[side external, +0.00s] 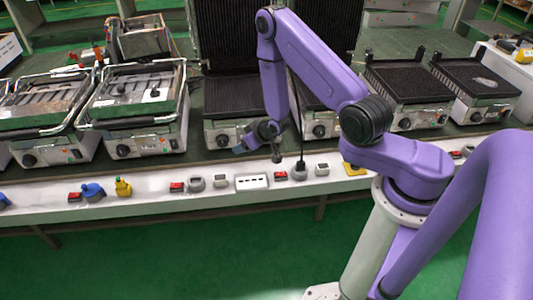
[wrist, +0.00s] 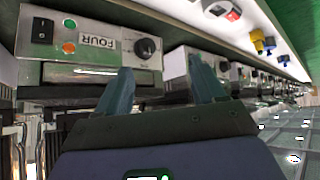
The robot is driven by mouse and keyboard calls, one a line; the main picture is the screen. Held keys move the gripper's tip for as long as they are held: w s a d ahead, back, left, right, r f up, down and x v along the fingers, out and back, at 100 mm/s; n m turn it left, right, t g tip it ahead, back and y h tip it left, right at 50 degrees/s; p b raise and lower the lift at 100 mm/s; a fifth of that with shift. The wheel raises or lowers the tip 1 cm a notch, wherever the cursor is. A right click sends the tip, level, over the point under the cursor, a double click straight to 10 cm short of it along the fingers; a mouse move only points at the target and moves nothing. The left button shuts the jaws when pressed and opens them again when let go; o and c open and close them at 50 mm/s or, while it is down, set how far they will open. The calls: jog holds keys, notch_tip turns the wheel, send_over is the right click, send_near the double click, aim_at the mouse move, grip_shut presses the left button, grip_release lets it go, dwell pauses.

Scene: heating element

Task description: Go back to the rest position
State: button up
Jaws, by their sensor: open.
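My purple arm reaches over the bench, and my gripper (side external: 258,154) hangs in front of a black-plated grill (side external: 236,107) in the side view. In the wrist view my gripper (wrist: 162,72) shows two dark teal fingers spread apart with nothing between them. Past the fingers is a metal front panel (wrist: 93,73) with a "FOUR" label, a black knob (wrist: 148,47), a black switch and two coloured lights. I cannot tell whether a finger touches the panel.
More grills stand at left (side external: 133,105) and right (side external: 405,85). The white bench ledge (side external: 140,190) holds a white socket strip (side external: 251,182), a blue part (side external: 92,191), a yellow part (side external: 123,186) and small red switches. A black cable hangs near my gripper. The green floor is clear.

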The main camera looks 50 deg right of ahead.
jog(key=s+a+r+n+g+y, duration=0.1)
jog(key=s+a+r+n+g, duration=0.2)
jog(key=a+r, duration=0.4)
jog(key=s+a+r+n+g+y, duration=0.2)
jog(key=s+a+r+n, duration=0.25)
jog(key=a+r, duration=0.25)
jog(key=s+d+r+n+g, duration=0.1)
jog(key=s+r, duration=0.3)
jog(key=s, duration=0.4)
jog(key=s+d+r+n+g+h, duration=0.1)
jog(key=s+r+n, duration=0.1)
jog(key=s, duration=0.7)
jog(key=s+d+r+n+g, duration=0.1)
jog(key=s+r+n, duration=0.1)
jog(key=s+r, duration=0.3)
jog(key=s, duration=0.4)
jog(key=shift+s+d+r+g+h, duration=0.2)
jog(key=shift+s+r+g+h, duration=0.1)
jog(key=shift+h, duration=0.1)
